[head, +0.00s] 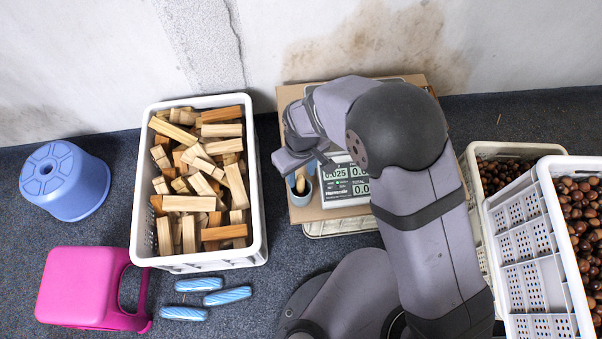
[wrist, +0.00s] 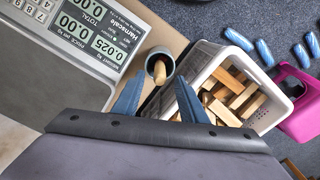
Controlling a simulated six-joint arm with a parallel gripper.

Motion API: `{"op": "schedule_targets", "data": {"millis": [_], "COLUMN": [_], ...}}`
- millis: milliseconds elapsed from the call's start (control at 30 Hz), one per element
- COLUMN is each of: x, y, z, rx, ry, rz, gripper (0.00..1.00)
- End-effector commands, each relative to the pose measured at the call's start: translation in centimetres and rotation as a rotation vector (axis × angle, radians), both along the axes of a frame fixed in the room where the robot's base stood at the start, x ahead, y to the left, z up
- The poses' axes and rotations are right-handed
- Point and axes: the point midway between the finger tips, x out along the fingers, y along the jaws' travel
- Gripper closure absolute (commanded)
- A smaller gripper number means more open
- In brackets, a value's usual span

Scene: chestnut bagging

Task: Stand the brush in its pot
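The small grey-blue pot (head: 308,192) stands on the cardboard at the left of the scale. In the wrist view the pot (wrist: 152,55) shows just ahead of my fingertips. The brush's wooden handle (wrist: 160,72) sticks up out of the pot, tilted a little; it also shows in the head view (head: 300,183). The brush's lower end is hidden inside the pot. My gripper (wrist: 160,78) is open, with its two blue fingers spread on either side of the handle's line and nothing held between them. In the head view my gripper (head: 308,163) is above the pot and partly hides it.
The scale (wrist: 90,40) stands close beside the pot and its display reads 0.025. A white crate of wood blocks (head: 262,240) is to the left. White crates of chestnuts (head: 535,260) stand at right. Blue bundles (head: 228,295) and a pink stool (head: 75,285) lie at front left.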

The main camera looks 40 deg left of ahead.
Motion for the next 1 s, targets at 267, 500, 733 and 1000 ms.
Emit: {"op": "schedule_targets", "data": {"millis": [267,500,733,1000], "x": [0.0,0.0,0.0,0.0], "y": [0.0,0.0,0.0,0.0], "z": [4.0,5.2,5.3,5.2], "rx": [0.002,-0.001,-0.001,-0.001], "ry": [-0.001,0.000,0.000,0.000], "rz": [0.000,0.000,0.000,0.000], "gripper": [0.61,0.61,0.61,0.61]}}
